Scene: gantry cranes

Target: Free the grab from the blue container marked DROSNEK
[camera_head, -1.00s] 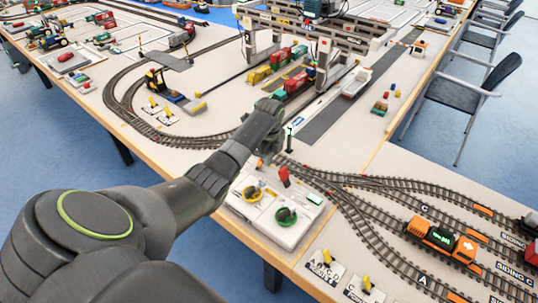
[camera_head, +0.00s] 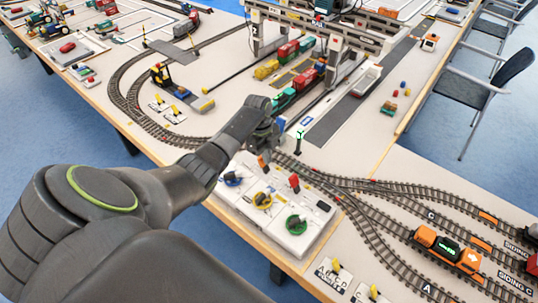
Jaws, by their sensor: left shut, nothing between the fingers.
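The gantry crane (camera_head: 331,33) stands over the tracks at the top centre. Red, green and yellow containers (camera_head: 288,52) stand in rows beneath and beside it. I cannot make out a blue container marked DROSNEK or the grab at this size. My left gripper (camera_head: 274,143) is shut and empty, just beyond the panel's back edge. My right gripper is out of view.
A signal post with a green light (camera_head: 299,141) stands close to the right of my left gripper. An orange locomotive (camera_head: 447,249) is on the siding tracks at the right. A grey road strip (camera_head: 345,115) is mostly clear.

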